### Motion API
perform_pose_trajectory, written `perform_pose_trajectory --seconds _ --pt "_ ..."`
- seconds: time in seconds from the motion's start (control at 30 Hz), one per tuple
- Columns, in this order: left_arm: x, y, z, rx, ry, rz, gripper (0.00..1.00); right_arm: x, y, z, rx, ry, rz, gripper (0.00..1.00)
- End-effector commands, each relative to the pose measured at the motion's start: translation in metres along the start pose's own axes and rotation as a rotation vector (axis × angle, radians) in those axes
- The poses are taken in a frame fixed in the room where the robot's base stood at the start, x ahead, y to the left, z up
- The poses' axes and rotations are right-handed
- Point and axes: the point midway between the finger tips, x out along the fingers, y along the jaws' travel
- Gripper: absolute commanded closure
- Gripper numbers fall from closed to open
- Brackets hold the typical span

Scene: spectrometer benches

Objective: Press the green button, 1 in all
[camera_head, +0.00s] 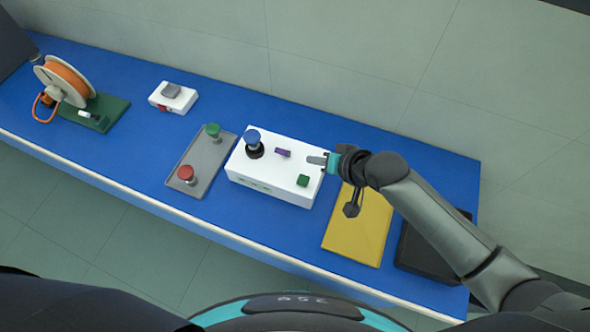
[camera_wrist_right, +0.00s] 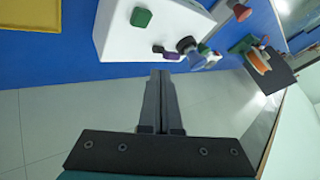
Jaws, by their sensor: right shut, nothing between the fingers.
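The green button (camera_head: 303,180) is a small square block on top of a white box (camera_head: 262,189), near its front right corner. It also shows in the right wrist view (camera_wrist_right: 141,17), above and left of the fingertips. My right gripper (camera_head: 317,160) is shut and empty. Its fingers are over or near the right end of the box, behind the green button and apart from it in the picture. The shut fingers also show in the right wrist view (camera_wrist_right: 161,75). Their height above the box is hard to tell. My left gripper is not in view.
The box also bears a blue knob (camera_head: 252,138) and a purple switch (camera_head: 283,153). Left of it, a grey plate (camera_head: 200,165) holds a green knob (camera_head: 213,130) and a red knob (camera_head: 186,173). A yellow mat (camera_head: 350,236) lies to the right. A cable reel (camera_head: 66,80) stands far left.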

Motion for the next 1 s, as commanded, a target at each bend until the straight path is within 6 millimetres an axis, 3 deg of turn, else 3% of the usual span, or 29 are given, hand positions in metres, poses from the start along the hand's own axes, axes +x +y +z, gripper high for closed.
perform_pose_trajectory --seconds 0.1,0.23,0.67,1.0 --pt "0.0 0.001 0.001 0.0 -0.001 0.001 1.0 -0.001 -0.019 -0.002 0.01 -0.002 -0.035 1.0" --pt "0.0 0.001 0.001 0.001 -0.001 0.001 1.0 -0.001 -0.024 -0.003 0.013 -0.003 -0.044 1.0" --pt "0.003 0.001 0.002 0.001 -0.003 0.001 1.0 0.003 -0.02 0.001 0.011 -0.003 -0.042 1.0" --pt "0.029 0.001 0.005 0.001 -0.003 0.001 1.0 0.029 -0.003 0.019 0.01 -0.001 -0.043 1.0"
